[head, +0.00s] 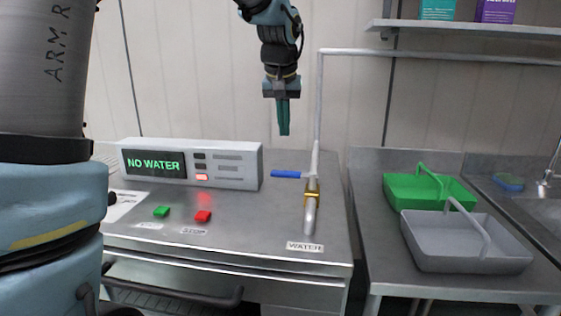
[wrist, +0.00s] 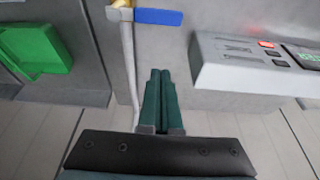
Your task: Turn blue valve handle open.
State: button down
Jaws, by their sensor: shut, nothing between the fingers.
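The blue valve handle (head: 287,174) sticks out to the left from the brass valve (head: 312,190) on a grey pipe. It lies crosswise to the pipe. In the wrist view the blue handle (wrist: 158,17) is at the top, with part of the brass valve (wrist: 122,4) beside it. My gripper (head: 284,131) hangs fingers down above and behind the handle, apart from it. Its green fingers (wrist: 160,72) are together and empty. A grey control box (head: 215,165) at the left shows "NO WATER" with a red light lit.
The upright pipe (head: 318,100) rises just right of my gripper and bends right along the wall. Green (head: 162,211) and red (head: 203,216) buttons sit on the metal counter. A green basket (head: 415,195) and a grey basket (head: 450,255) stand on the right counter.

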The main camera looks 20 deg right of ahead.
jog(key=shift+f, duration=0.1)
notch_tip(320, 180, down, 9)
jog(key=p, duration=0.3)
jog(key=shift+s+a+f, duration=0.2)
jog(key=shift+s+a, duration=0.05)
jog(key=shift+s, duration=0.1)
dwell(0.5)
jog(key=shift+s+a+n+b, duration=0.1)
jog(key=shift+n+b, duration=0.3)
jog(key=shift+b, duration=0.05)
